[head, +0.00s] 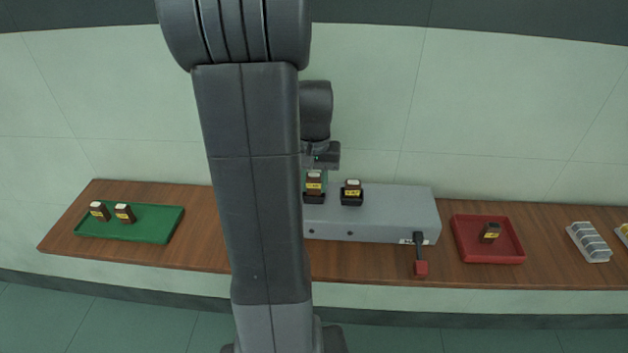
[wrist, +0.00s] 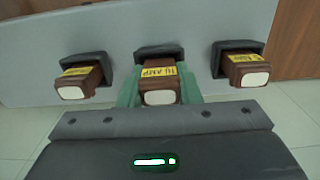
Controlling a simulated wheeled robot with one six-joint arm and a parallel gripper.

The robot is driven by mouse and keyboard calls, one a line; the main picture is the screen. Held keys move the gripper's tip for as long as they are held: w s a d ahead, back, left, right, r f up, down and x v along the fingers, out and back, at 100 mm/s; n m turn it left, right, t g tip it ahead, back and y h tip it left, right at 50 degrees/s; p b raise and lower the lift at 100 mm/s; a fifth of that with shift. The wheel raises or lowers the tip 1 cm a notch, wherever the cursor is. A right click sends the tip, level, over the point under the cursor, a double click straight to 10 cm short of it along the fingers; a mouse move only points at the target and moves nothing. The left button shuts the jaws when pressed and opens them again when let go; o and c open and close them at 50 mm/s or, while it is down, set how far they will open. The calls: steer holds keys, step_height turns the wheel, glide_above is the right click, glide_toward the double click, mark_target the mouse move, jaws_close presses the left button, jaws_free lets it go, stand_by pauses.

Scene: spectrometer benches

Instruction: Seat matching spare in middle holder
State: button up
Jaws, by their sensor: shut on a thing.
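The grey bench unit (head: 390,222) carries a row of dark holders, three in the wrist view. My gripper (wrist: 160,92) is shut, its green fingers either side of a brown fuse with a white top and yellow label (wrist: 160,96), seemingly "10 AMP". This fuse also shows in the head view (head: 314,181), upright at the middle holder (wrist: 158,51). Whether it is fully down in the holder I cannot tell. Brown fuses stand in the left holder (wrist: 84,80) and right holder (wrist: 248,72) of the wrist view. My arm hides one outer holder in the head view.
A green tray (head: 150,228) at the left holds two brown fuses (head: 124,213). A red tray (head: 490,257) at the right holds one fuse (head: 490,233). A red-handled lever (head: 420,267) hangs at the unit's front. A clear ribbed box (head: 590,242) stands farther right.

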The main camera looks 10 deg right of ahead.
mark_target(314, 175)
steer(key=shift+s+f, duration=0.15)
steer(key=shift+f, duration=0.2)
steer(key=shift+r, duration=0.2)
steer(key=shift+r+p, duration=0.55)
steer(key=shift+r, duration=0.1)
stand_by(0.5)
steer(key=shift+f+b, duration=0.55)
steer(key=shift+f, duration=0.25)
steer(key=o, duration=0.7)
steer(key=shift+a+f, duration=0.1)
step_height(314, 175, up, 5)
steer(key=p, duration=0.4)
steer(key=shift+r+p, duration=2.1)
steer(key=shift+r, duration=1.05)
